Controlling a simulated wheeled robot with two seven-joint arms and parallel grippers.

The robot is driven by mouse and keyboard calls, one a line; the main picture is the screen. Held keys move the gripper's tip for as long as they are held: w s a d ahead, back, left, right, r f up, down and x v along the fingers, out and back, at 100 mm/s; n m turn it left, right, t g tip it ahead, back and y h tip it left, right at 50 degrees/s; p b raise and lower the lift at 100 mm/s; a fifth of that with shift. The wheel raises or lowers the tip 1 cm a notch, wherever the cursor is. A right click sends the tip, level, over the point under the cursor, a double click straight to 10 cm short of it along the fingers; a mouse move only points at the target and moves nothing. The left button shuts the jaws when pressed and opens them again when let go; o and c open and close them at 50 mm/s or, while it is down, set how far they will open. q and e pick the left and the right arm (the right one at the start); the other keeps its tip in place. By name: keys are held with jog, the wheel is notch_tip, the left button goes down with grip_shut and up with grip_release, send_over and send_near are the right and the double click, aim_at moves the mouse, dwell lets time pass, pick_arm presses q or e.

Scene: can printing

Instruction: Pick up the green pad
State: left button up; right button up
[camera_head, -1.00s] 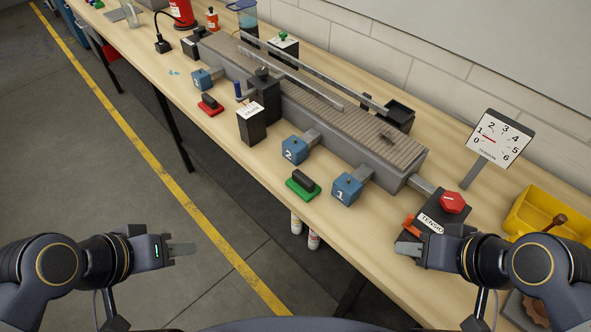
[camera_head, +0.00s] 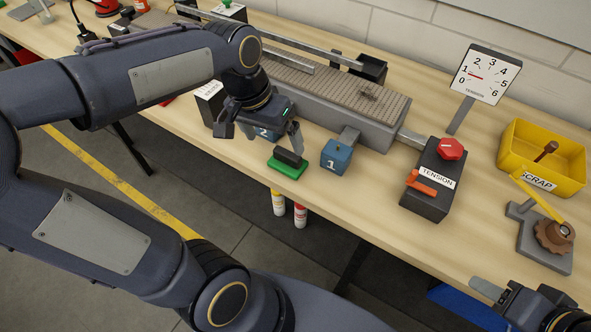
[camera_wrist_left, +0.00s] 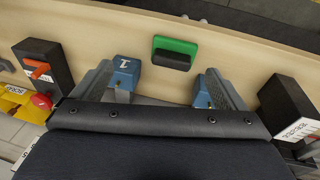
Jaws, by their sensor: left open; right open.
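The green pad (camera_head: 284,168), with a black handle on top, lies flat near the table's front edge, between blue blocks 1 (camera_head: 336,157) and 2 (camera_head: 268,133). It also shows in the left wrist view (camera_wrist_left: 190,47), beyond the fingertips. My left gripper (camera_head: 262,128) is open and empty above the table near the pad, covering part of block 2. In the left wrist view my open left gripper (camera_wrist_left: 160,78) has its fingers spread on either side of the pad's direction, apart from it. My right gripper (camera_head: 515,291) is open at the bottom right, away from the pad.
The conveyor (camera_head: 340,91) runs behind the blocks. The black tension box (camera_head: 435,180) with red knob stands to the right, and a yellow scrap bin (camera_head: 541,160) beyond it. A black labelled box (camera_head: 208,101) is left of block 2.

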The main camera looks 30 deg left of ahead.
pick_arm(q)
jog(key=g+y+b, duration=0.2)
send_over(287, 153)
jog(key=shift+m, duration=0.3)
notch_tip(287, 153, down, 5)
jog(key=shift+d, duration=0.1)
jog(key=shift+w+f, duration=0.15)
jog(key=shift+f, duration=0.15)
notch_tip(287, 153, down, 7)
jog(key=shift+f, duration=0.15)
jog(key=c, duration=1.1)
jog(key=shift+o, duration=0.2)
pick_arm(e)
notch_tip(287, 153, down, 3)
jog(key=shift+s+f, duration=0.1)
jog(key=shift+f, duration=0.05)
pick_arm(q)
jog(key=shift+r, duration=0.7)
jog(key=s+d+r, duration=0.8)
jog(key=d+r, duration=0.3)
jog(key=shift+d+r+b, duration=0.3)
jog(key=shift+r, duration=0.05)
pick_arm(e)
jog(key=shift+f, duration=0.35)
